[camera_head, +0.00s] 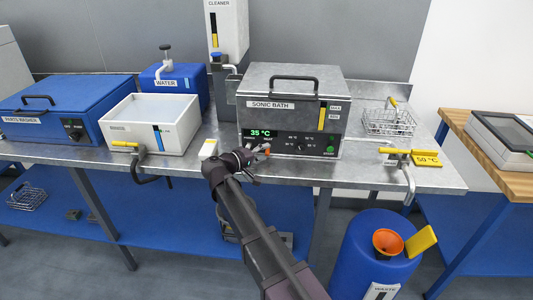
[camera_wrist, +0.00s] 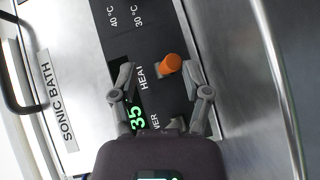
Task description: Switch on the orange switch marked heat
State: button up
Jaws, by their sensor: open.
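The sonic bath (camera_head: 270,90) is a grey metal box with a black front panel on the bench. In the wrist view, the orange switch (camera_wrist: 171,64) sticks out of the panel beside the HEAT label (camera_wrist: 144,78). In the head view, a bit of orange (camera_head: 267,152) shows at my gripper's tip. My gripper (camera_head: 257,152) is open at the panel's lower left. In the wrist view, the fingers of my gripper (camera_wrist: 158,68) stand apart, with the switch between them, closer to the right finger. Whether either touches it I cannot tell.
The panel's green display (camera_head: 262,133) reads 35 °C. A POWER label is partly hidden by my gripper. A dial (camera_head: 300,146) and a green button (camera_head: 330,149) sit to the right. A white tub (camera_head: 150,120) stands left; a wire basket (camera_head: 390,121) stands right.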

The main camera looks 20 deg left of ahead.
jog(key=shift+x, duration=0.8)
